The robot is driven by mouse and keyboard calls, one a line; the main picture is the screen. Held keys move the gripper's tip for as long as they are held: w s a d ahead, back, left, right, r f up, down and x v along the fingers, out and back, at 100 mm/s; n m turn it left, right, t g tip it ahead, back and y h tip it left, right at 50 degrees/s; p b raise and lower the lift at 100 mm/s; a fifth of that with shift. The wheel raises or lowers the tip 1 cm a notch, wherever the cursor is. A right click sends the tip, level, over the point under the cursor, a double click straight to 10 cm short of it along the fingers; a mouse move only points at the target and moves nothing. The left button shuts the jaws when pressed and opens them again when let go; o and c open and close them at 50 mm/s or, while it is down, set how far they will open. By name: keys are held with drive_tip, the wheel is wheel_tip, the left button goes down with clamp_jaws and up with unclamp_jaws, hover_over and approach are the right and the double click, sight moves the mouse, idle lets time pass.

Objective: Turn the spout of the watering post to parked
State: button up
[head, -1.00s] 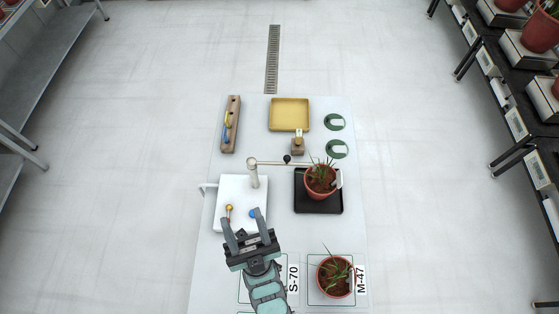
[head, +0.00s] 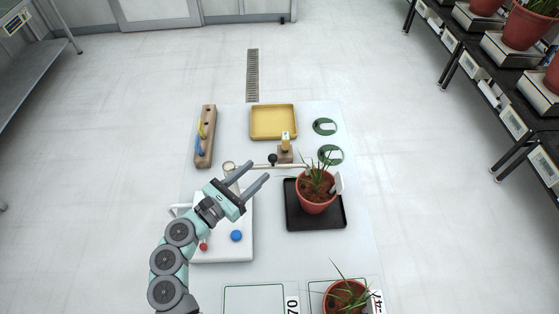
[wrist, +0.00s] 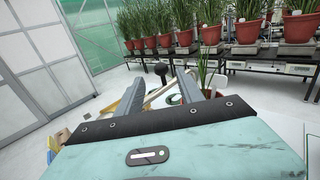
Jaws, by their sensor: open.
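The watering post (head: 229,168) is a pale upright with a round top, partly hidden behind my gripper. Its thin spout (head: 292,165) runs right from the post, and its end is over the potted plant (head: 315,190) on the black tray (head: 318,220). A black ball knob (head: 272,159) stands on the spout. In the wrist view the knob (wrist: 161,69) shows between my fingers, beyond them. My gripper (head: 259,171) is open and empty, with its fingers pointing right and slightly up, close to the spout in the picture. I cannot tell whether it touches.
A white plate (head: 240,215) with red and blue knobs lies under my arm. Another potted plant (head: 346,298) is at front right.

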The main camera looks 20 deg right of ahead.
sight(270, 160)
drive_tip(key=p+x, duration=0.1)
drive_tip(key=x, duration=0.8)
drive_tip(key=shift+w+d, duration=0.1)
drive_tip(key=shift+d, duration=0.15)
drive_tip(key=shift+w+d, duration=0.25)
drive_tip(key=shift+d, duration=0.3)
drive_tip(key=shift+c, duration=0.3)
clamp_jaws()
